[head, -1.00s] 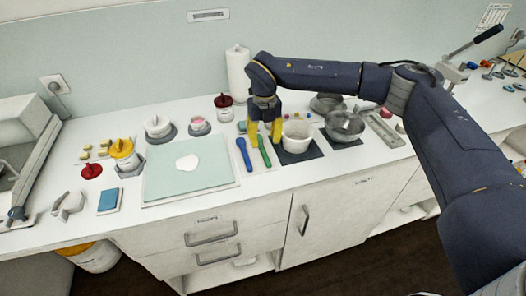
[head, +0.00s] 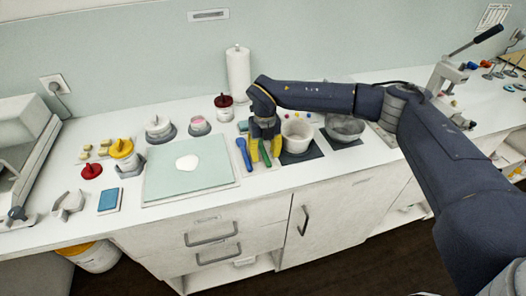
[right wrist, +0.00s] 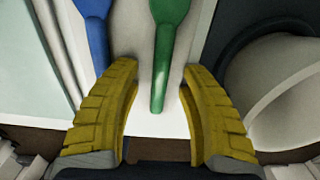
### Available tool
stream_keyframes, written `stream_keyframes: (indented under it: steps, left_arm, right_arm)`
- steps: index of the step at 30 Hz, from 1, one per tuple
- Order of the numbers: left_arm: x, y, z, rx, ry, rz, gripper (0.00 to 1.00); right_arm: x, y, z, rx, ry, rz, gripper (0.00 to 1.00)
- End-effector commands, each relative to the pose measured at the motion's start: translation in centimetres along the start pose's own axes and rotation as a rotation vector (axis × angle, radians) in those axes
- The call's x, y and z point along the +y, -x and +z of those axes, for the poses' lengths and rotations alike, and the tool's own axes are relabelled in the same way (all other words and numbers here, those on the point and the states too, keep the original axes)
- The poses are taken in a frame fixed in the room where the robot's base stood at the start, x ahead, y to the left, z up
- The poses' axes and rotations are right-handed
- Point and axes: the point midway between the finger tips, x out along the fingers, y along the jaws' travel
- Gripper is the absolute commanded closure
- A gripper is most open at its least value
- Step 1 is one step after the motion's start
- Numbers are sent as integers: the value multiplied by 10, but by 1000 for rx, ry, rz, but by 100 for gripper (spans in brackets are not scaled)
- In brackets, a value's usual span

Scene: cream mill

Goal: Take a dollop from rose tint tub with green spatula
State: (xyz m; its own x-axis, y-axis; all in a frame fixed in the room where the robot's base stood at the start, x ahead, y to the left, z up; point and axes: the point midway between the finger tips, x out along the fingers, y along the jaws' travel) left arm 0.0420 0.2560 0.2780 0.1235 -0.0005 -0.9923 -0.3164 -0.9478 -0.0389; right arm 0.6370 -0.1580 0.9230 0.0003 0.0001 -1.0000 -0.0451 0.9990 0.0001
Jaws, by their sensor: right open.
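The green spatula (head: 265,152) lies on a light tray beside a blue spatula (head: 243,154). My right gripper (head: 265,157) is low over it, its yellow fingers open on either side of the green handle. In the right wrist view the green spatula (right wrist: 163,70) runs between the two open fingertips (right wrist: 160,78); I see a gap on both sides, so nothing is gripped. The spatula's far end is out of that view. A small tub with pink contents, matching the rose tint tub (head: 199,124), stands uncovered to the left, behind the pale green mat. My left gripper is not in view.
The blue spatula is close to the left finger. A white bowl (head: 297,134) on a dark mat stands just right of the gripper, with a metal bowl (head: 345,127) beyond. The pale green mat (head: 215,180) bears a white blob. A red-lidded jar (head: 223,108) stands behind.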

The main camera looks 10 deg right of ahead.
Motion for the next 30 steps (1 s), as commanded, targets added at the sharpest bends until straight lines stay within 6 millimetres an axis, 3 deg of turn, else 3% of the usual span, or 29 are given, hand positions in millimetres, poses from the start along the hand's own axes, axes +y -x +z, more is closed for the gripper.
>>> stream_keyframes:
  steps: [2, 14, 30]
  left_arm:
    - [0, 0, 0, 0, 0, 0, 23]
    - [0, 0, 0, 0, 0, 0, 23]
    - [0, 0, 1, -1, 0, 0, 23]
  right_arm:
    - [0, 0, 0, 0, 0, 0, 55]
    - [0, 0, 0, 0, 0, 0, 100]
    - [0, 6, 1, -2, 0, 0, 100]
